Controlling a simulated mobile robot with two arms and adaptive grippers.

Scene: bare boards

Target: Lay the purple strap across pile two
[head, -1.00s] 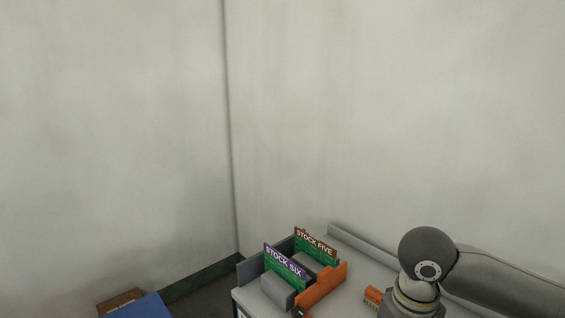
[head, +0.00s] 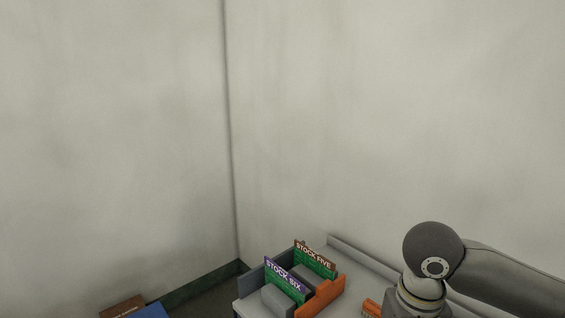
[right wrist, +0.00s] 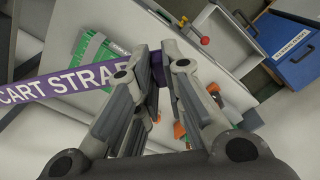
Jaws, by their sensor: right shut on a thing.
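The purple strap (right wrist: 75,80), lettered "CART STRAP" in white, shows in the right wrist view. It stretches to the left from my right gripper (right wrist: 155,68), which is shut on it near the fingertips. The strap is held above a light surface; whether it touches anything beneath cannot be told. My right arm shows at the right of the head view, but its gripper is below that picture. I cannot make out pile two in either view. My left gripper is not in view.
The head view shows a grey bench (head: 380,274) with a purple "STOCK SIX" sign (head: 286,278), a brown "STOCK FIVE" sign (head: 314,257) and an orange panel (head: 324,295). Walls stand behind. In the right wrist view are a red knob (right wrist: 205,40) and a blue box (right wrist: 290,55).

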